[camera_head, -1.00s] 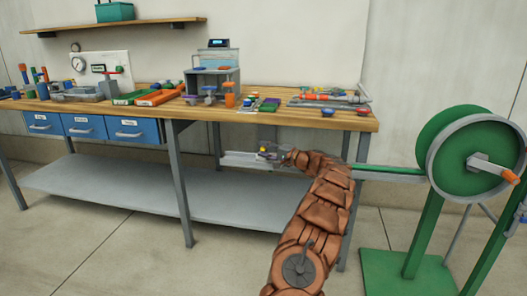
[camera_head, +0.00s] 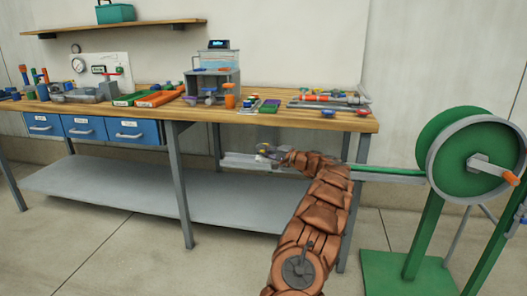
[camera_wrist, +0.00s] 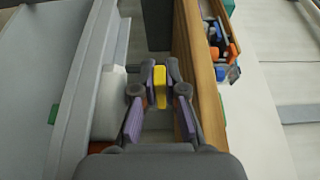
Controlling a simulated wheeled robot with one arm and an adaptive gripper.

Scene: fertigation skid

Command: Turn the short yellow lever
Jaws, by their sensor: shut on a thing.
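The short yellow lever (camera_wrist: 160,86) shows in the wrist view as a small yellow bar between the fingertips of my gripper (camera_wrist: 160,88). The fingers are closed on it from both sides. In the head view my gripper (camera_head: 270,153) is at the front right of the workbench, just below the tabletop edge, by a grey rail. The lever is too small and too covered there to make out clearly. What the lever is mounted on is mostly hidden by my gripper.
The workbench (camera_head: 290,118) carries valves, tools and trays. Its wooden edge (camera_wrist: 190,45) runs close along the right of my gripper in the wrist view. A green reel (camera_head: 470,158) stands at the right. Blue drawers (camera_head: 130,131) hang at the left. The lower shelf (camera_head: 120,195) is bare.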

